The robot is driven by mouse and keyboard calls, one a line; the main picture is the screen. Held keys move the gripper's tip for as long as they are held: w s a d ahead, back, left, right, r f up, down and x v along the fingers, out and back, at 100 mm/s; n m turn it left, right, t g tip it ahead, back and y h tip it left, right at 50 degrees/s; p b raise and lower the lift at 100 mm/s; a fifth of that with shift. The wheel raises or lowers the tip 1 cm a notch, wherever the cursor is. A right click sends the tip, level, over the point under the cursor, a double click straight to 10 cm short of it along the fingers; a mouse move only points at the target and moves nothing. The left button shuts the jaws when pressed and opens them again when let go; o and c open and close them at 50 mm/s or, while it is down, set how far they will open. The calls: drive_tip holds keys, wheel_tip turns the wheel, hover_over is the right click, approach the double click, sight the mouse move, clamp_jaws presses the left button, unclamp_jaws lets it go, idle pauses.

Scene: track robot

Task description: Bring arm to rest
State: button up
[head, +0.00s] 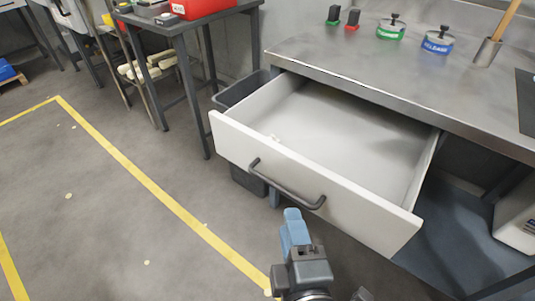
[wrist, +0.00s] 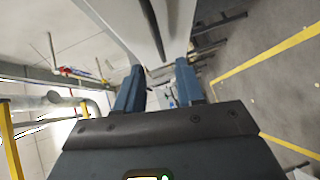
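My gripper (head: 292,216) is below and in front of the drawer's dark handle (head: 287,188) in the head view, and looks apart from it. In the wrist view its two blue fingers stand apart with nothing held between them (wrist: 160,82). The white drawer (head: 318,178) is pulled out from under the steel workbench (head: 375,78). It looks empty except for a tiny pale spot inside. A white panel (wrist: 128,22), which seems to be the drawer, shows beyond the fingers in the wrist view.
A dark bin (head: 240,90) is behind the drawer. A dark table (head: 180,22) carries a red box (head: 200,7). Open floor with yellow lines lies left.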

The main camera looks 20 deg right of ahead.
drive_tip(key=shift+s, duration=0.1)
drive_tip(key=s+d+m+g+y+p, duration=0.2)
drive_tip(key=s+d+m+p, duration=0.15)
drive_tip(key=s, duration=0.45)
drive_tip(key=s+d+r+m+p, duration=0.2)
drive_tip(key=s+r+m, duration=0.3)
drive_tip(key=s, duration=0.3)
drive_tip(key=s+d+r+m+p, duration=0.3)
drive_tip(key=s+d+r+m, duration=0.1)
drive_tip(key=s+r+m, duration=0.2)
drive_tip(key=shift+s+d+r+t, duration=0.35)
drive_tip(key=shift+s+r, duration=0.3)
drive_tip(key=shift+s, duration=0.35)
